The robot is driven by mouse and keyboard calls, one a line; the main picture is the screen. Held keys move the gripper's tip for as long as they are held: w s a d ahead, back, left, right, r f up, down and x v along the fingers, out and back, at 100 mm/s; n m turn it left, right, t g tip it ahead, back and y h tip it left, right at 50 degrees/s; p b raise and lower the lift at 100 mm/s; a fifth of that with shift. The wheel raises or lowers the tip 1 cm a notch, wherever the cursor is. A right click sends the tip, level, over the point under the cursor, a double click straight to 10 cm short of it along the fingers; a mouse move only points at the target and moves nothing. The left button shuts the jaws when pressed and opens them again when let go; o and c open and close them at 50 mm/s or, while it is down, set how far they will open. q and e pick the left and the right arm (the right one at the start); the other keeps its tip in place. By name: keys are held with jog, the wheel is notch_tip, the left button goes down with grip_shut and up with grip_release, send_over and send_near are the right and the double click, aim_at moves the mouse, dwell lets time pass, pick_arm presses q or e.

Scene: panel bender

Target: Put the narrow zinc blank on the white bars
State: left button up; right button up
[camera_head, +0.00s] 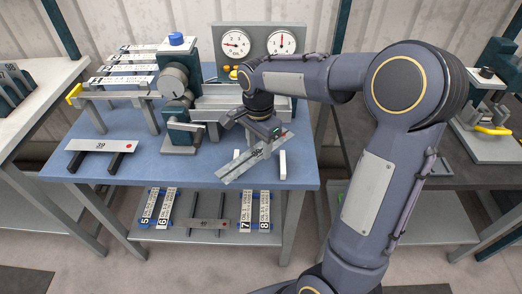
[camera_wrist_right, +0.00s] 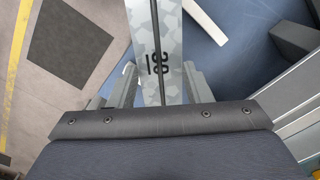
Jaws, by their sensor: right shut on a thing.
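The narrow zinc blank (camera_head: 238,172) is a mottled grey strip with a dark lengthwise line and a number. My right gripper (camera_head: 266,136) is shut on it over the front right of the blue table. In the right wrist view the blank (camera_wrist_right: 155,45) runs between the fingers (camera_wrist_right: 160,88). In the head view it lies diagonally across the space between two white bars, one on the right (camera_head: 283,163) and one mostly hidden (camera_head: 236,154). One white bar also shows in the wrist view (camera_wrist_right: 205,20). I cannot tell whether the blank touches the bars. My left gripper is out of view.
A plate marked 39 (camera_head: 101,146) lies on dark bars at the table's left. A bending machine (camera_head: 180,90) and a gauge panel (camera_head: 258,43) stand behind. Numbered strips (camera_head: 158,205) lie on the lower shelf. The blue table (camera_head: 150,165) is clear at front centre-left.

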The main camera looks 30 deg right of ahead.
aim_at(261, 144)
jog(key=f, duration=0.1)
jog(key=w+d+f, duration=0.1)
jog(key=w+f, duration=0.1)
jog(key=shift+d+f, duration=0.1)
jog(key=shift+d, duration=0.3)
jog(key=shift+w+d+f, duration=0.1)
jog(key=shift+w+f, duration=0.1)
jog(key=shift+f, duration=1.5)
jog(key=shift+f, duration=0.1)
jog(key=shift+f, duration=0.15)
jog(key=o, duration=1.1)
jog(key=shift+c, duration=0.2)
